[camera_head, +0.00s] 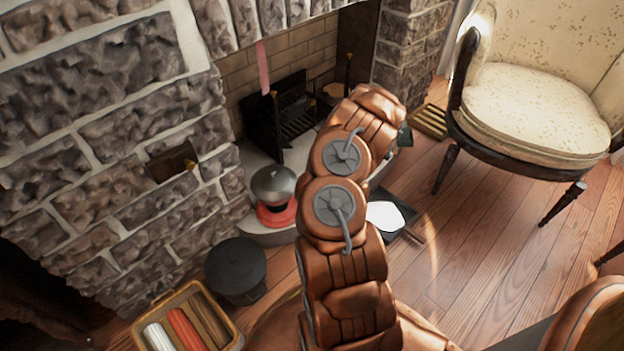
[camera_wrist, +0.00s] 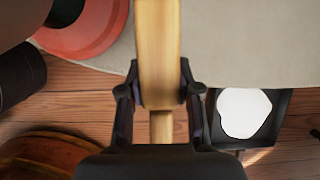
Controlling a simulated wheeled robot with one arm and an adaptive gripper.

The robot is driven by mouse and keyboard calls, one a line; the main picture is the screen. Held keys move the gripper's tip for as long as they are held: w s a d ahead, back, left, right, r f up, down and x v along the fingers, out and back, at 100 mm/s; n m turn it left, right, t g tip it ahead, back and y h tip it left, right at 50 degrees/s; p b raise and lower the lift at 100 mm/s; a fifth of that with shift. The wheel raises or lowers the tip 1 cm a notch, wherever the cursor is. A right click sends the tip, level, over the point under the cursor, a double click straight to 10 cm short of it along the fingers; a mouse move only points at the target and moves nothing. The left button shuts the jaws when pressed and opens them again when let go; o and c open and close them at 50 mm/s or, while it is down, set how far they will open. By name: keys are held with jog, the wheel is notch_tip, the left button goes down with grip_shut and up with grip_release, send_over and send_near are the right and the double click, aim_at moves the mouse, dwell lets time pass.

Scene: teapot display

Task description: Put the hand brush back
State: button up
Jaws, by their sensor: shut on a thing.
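In the wrist view a pale wooden piece, which I take to be the hand brush (camera_wrist: 158,45), stands upright in the picture between the two black fingers of my gripper (camera_wrist: 160,92). The fingers are shut on it from both sides. It has a wide upper part and a narrower neck below. No bristles can be made out. In the head view my own arm hides the gripper and the brush.
A dark tray (camera_wrist: 284,106) with a white patch lies right of my gripper, on the wooden floor by the pale hearth (camera_wrist: 250,60). A red-based metal pot (camera_head: 275,190), dark bucket (camera_head: 236,268), basket (camera_head: 228,318) and armchair (camera_head: 530,105) stand around. Floor is clear before the chair.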

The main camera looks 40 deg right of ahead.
jog(key=w+d, duration=0.4)
jog(key=w, duration=0.1)
jog(key=w+d+f+b, duration=0.1)
jog(key=w, duration=0.2)
jog(key=shift+w+d, duration=0.15)
jog(key=shift+d, duration=0.25)
jog(key=shift+w+d, duration=0.35)
jog(key=shift+w, duration=0.4)
jog(key=shift+f+b, duration=1.05)
jog(key=shift+f, duration=0.85)
jog(key=shift+r, duration=0.1)
jog(key=o, duration=1.1)
